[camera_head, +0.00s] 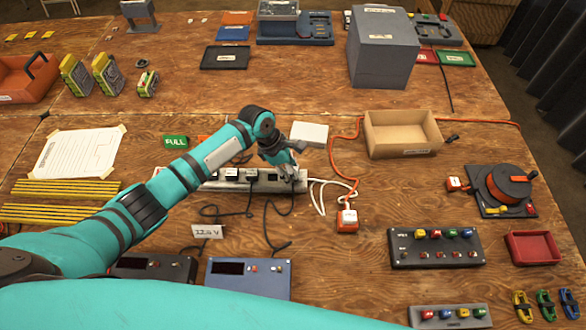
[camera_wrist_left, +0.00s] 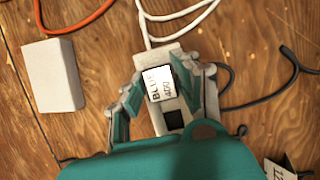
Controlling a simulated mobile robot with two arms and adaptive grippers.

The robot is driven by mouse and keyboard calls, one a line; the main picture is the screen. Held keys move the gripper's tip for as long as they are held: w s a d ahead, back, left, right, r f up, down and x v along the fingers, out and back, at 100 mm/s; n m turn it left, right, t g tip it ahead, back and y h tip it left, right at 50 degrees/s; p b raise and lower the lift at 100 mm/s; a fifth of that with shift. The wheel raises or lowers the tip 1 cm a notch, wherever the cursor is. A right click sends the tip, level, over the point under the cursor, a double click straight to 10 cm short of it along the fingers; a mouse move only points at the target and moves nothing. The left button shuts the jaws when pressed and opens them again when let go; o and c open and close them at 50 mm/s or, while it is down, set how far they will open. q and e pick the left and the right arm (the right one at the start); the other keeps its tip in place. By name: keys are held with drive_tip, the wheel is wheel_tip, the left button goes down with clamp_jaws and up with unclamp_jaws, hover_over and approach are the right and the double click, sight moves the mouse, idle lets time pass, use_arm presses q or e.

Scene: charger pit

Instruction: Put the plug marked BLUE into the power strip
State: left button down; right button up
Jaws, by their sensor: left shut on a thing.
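My left gripper (camera_head: 286,173) is over the right end of the grey power strip (camera_head: 213,186). In the left wrist view the gripper (camera_wrist_left: 163,92) is shut on a plug marked BLUE (camera_wrist_left: 158,84), its label facing the camera. The plug is over the end of the strip (camera_wrist_left: 172,53), with a dark socket (camera_wrist_left: 173,119) beside it. I cannot tell whether the plug is seated or just above the strip. Other plugs (camera_head: 231,174) with black cords sit along the strip to the left. My right gripper is not in view.
A white box (camera_head: 309,134) stands just behind the strip. White cords and an orange block with a white plug (camera_head: 347,219) lie to the right. A cardboard tray (camera_head: 402,136) is further right. A 12.6 V card (camera_head: 207,231) and blue meter box (camera_head: 247,278) are in front.

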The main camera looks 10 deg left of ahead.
use_arm(q)
drive_tip(key=shift+f, duration=0.35)
idle(0.4)
drive_tip(key=shift+p, duration=0.8)
idle(0.4)
idle(0.4)
drive_tip(key=shift+r+p, duration=2.55)
drive_tip(key=shift+p, duration=0.65)
